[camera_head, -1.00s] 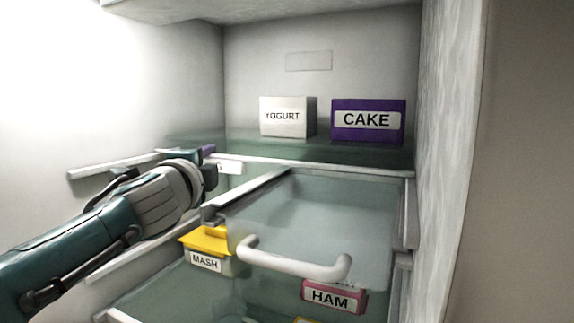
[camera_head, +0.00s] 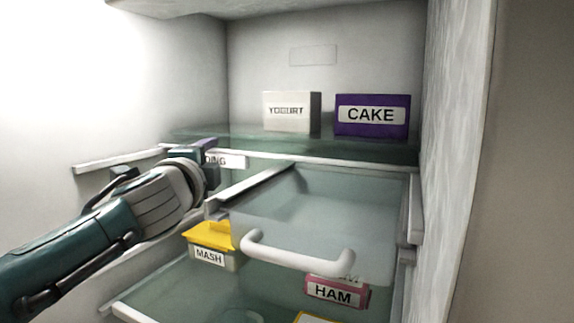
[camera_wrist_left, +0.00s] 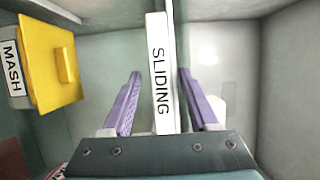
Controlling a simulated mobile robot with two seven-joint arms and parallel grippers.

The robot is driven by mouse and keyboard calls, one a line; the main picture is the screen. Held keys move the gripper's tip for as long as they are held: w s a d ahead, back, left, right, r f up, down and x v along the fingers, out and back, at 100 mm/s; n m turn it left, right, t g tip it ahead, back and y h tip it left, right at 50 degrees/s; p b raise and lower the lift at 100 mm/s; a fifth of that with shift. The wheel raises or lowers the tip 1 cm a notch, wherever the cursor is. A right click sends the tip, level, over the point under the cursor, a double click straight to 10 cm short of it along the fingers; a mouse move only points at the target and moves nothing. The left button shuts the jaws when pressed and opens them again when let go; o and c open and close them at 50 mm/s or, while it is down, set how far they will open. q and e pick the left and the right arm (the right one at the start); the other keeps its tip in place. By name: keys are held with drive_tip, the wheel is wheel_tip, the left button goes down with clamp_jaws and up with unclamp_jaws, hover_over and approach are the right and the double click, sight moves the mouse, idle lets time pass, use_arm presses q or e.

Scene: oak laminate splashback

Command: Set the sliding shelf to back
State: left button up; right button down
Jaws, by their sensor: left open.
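The sliding shelf is a glass shelf with a white front edge (camera_head: 320,163), in the upper part of the fridge in the head view. Its white label is partly hidden behind my left gripper, with "DING" showing. In the left wrist view the label strip (camera_wrist_left: 160,75) reads "SLIDING". My left gripper (camera_head: 212,160) is at the left part of this front edge. Its purple fingers (camera_wrist_left: 162,103) are open, one on each side of the strip, with visible gaps. My right gripper is not in view.
A yogurt box (camera_head: 291,113) and a purple cake box (camera_head: 372,116) stand on the shelf. Below are a clear drawer with a white handle (camera_head: 295,257), a yellow-lidded mash box (camera_head: 209,256) and a ham box (camera_head: 337,291). A fridge wall (camera_head: 455,150) bounds the right.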

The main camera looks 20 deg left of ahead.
use_arm(q)
drive_tip(key=v, duration=0.9)
drive_tip(key=shift+b, duration=0.4)
drive_tip(key=s+d+f+n+g+h+p, duration=0.2)
drive_tip(key=s+d+n+g+p, duration=0.1)
drive_tip(key=s, duration=0.7)
drive_tip(key=s+d+f+n+g+h+p, duration=0.2)
drive_tip(key=s+d+f+n+g+p, duration=0.1)
drive_tip(key=s, duration=0.7)
drive_tip(key=s+d+f+n+g+h+p, duration=0.1)
drive_tip(key=s+d+f+n+g+p, duration=0.2)
drive_tip(key=s+n+g, duration=0.3)
drive_tip(key=s+d+g+p, duration=0.1)
drive_tip(key=s, duration=0.2)
drive_tip(key=shift+s+d+g+h+p, duration=0.2)
drive_tip(key=shift+s+g+h+p, duration=0.1)
drive_tip(key=shift+s+h+p, duration=0.1)
